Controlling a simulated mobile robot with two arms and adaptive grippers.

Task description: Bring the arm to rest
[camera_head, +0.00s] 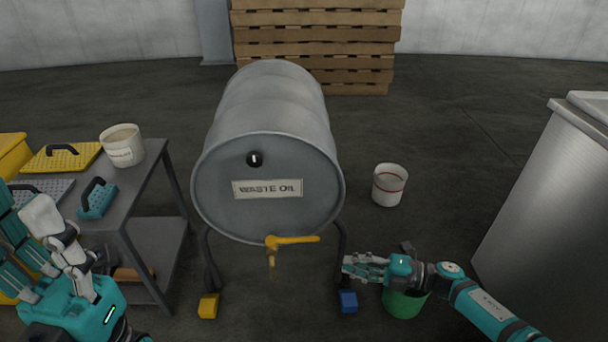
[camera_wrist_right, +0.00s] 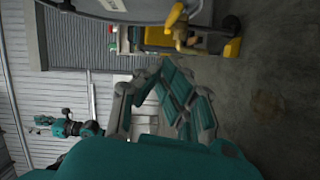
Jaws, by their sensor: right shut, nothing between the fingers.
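My right arm reaches in from the lower right, and its gripper (camera_head: 366,268) is shut and empty. It is in front of the drum's right leg, below and right of the yellow tap (camera_head: 292,240). In the right wrist view the closed fingers (camera_wrist_right: 175,100) hold nothing, and the tap (camera_wrist_right: 176,18) shows beyond them. The tap's lever points to the right in the head view. My left arm is folded at the lower left; its gripper (camera_head: 58,232) overlaps the table's edge in the picture, and its finger opening is unclear.
A grey drum labelled waste oil (camera_head: 268,190) lies on a stand. A green bucket (camera_head: 405,304) is partly hidden beneath my right forearm. A white bucket (camera_head: 389,186) stands on the floor. A grey table (camera_head: 150,180) is left; a metal cabinet (camera_head: 540,190) is right. Pallets (camera_head: 315,45) stand behind.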

